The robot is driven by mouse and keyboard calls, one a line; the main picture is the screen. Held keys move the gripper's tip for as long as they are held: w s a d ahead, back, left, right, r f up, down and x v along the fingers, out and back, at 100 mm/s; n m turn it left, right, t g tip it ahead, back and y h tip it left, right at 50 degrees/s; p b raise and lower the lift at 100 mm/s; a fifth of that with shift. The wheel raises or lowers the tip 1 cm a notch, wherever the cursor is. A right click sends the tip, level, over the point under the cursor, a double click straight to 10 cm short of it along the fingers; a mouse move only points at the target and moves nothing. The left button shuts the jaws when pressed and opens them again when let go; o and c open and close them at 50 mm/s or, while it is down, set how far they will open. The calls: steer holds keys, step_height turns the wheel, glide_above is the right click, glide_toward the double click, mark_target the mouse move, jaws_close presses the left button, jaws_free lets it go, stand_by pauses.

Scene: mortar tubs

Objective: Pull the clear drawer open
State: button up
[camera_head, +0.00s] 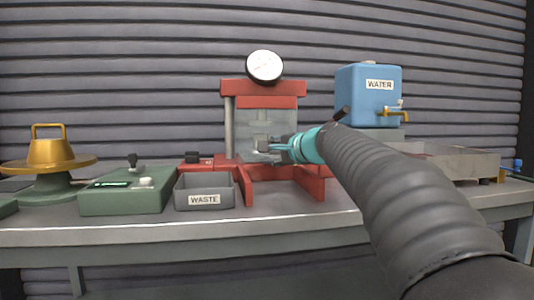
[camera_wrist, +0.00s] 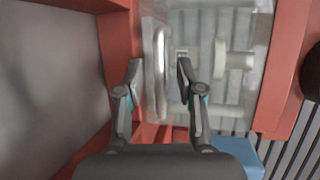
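The clear panel (camera_head: 280,122), which I take for the clear drawer, sits in the front of a red press frame (camera_head: 262,88). It also shows in the wrist view (camera_wrist: 205,100), with a pale bar handle (camera_wrist: 160,75) along its left side. My gripper (camera_wrist: 160,72) is open, one finger on either side of the handle, with visible gaps to it. In the head view my gripper (camera_head: 268,147) is in front of the panel's lower part and hides some of it. I cannot tell how deep the fingers reach around the handle.
A grey WASTE bin (camera_head: 204,192) and a green control box (camera_head: 128,192) stand left of the press. A gold-topped device (camera_head: 50,155) is far left. A blue WATER tank (camera_head: 368,95) and a metal tray (camera_head: 455,160) are right. A round gauge (camera_head: 264,66) tops the press.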

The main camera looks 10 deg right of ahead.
steer(key=shift+w+a+f, duration=0.1)
steer(key=shift+w+a, duration=0.2)
steer(key=shift+w, duration=0.2)
jaws_close()
steer(key=shift+s, duration=0.1)
